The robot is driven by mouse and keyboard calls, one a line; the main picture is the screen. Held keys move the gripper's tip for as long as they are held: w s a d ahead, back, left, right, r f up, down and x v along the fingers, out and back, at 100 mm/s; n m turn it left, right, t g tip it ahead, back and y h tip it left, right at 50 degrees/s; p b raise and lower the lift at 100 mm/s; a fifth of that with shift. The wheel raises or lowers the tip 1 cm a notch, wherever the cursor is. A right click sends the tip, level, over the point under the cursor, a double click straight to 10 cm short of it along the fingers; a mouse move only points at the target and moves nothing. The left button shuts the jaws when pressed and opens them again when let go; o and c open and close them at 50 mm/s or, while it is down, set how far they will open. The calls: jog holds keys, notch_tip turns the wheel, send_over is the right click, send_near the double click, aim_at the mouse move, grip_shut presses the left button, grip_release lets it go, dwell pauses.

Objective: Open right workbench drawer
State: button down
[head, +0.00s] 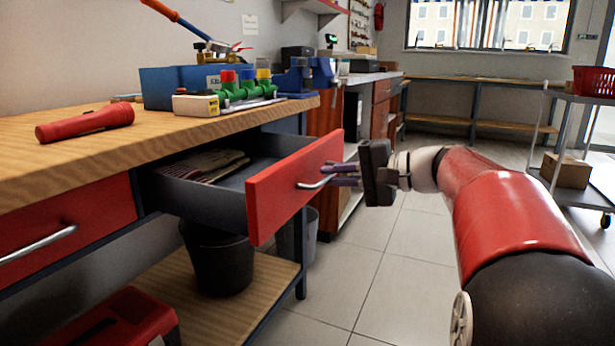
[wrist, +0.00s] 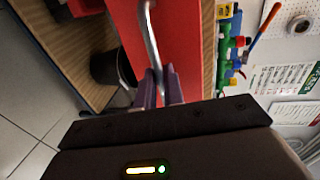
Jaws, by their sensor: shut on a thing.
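The right workbench drawer (head: 290,190) has a red front with a curved metal handle (head: 317,183) and stands pulled well out from the bench. Folded gloves or cloths (head: 205,166) lie inside it. My gripper (head: 340,180) is at the drawer front from the right, its fingers shut on the handle. In the wrist view the purple fingers (wrist: 158,85) close around one end of the handle (wrist: 150,35), against the red front (wrist: 185,40). The fingertips' exact contact is small in the head view.
The left drawer (head: 70,225) is shut. A red flashlight (head: 85,123), a blue box (head: 170,88) and green valves (head: 245,90) are on the benchtop (head: 45,165). A dark bin (head: 217,262) stands under the open drawer. The tiled floor (head: 395,270) in front is clear.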

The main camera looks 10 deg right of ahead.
jog(key=shift+f+v, duration=0.15)
jog(key=shift+v, duration=0.5)
jog(key=shift+f+v, duration=0.15)
jog(key=shift+v, duration=0.5)
jog(key=c, duration=1.5)
grip_release()
jog(key=shift+d, duration=0.1)
jog(key=v, duration=0.7)
jog(key=shift+s+d+p, duration=0.25)
jog(key=shift+s+p, duration=0.05)
jog(key=shift+p, duration=0.1)
